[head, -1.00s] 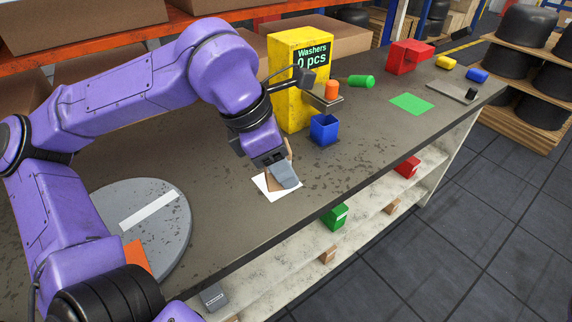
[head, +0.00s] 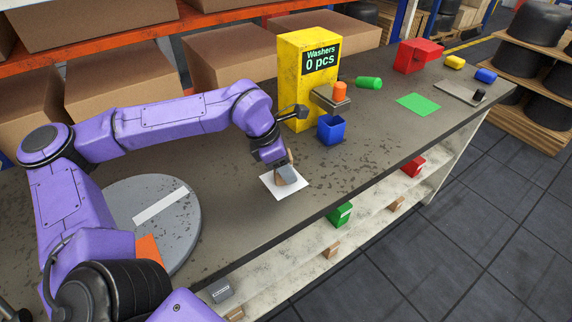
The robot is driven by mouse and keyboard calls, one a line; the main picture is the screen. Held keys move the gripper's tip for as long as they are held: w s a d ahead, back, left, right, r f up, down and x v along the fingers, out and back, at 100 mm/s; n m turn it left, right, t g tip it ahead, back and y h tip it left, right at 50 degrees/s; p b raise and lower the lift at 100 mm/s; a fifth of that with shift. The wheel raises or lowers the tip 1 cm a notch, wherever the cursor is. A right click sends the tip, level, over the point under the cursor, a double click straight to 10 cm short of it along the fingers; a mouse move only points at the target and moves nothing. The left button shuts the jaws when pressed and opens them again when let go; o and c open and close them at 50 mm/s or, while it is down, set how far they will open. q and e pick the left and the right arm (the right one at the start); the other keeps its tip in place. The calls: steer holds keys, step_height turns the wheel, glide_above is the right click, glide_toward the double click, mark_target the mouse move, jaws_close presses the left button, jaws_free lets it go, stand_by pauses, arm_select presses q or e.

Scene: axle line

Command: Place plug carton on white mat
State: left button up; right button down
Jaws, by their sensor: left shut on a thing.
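The white mat (head: 295,190) lies on the workbench near its front edge, partly hidden by my gripper. My left gripper (head: 285,172) is over the mat, pointing down, and shut on a small brown carton, which I take as the plug carton (head: 279,180). A grey finger covers most of the carton, so little more than its brown edges shows. The carton is within the mat's outline in this view. I cannot tell whether its base touches the mat. My right gripper is not in view.
A grey disc (head: 185,232) lies left. A green mat (head: 418,104) and red bin (head: 408,56) are farther right. The bench between the mat and disc is clear.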

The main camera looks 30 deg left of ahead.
arm_select(q)
steer(key=shift+f, duration=0.1)
steer(key=shift+f, duration=0.1)
steer(key=o, duration=1.1)
steer(key=v, duration=1.2)
steer(key=shift+r, duration=0.25)
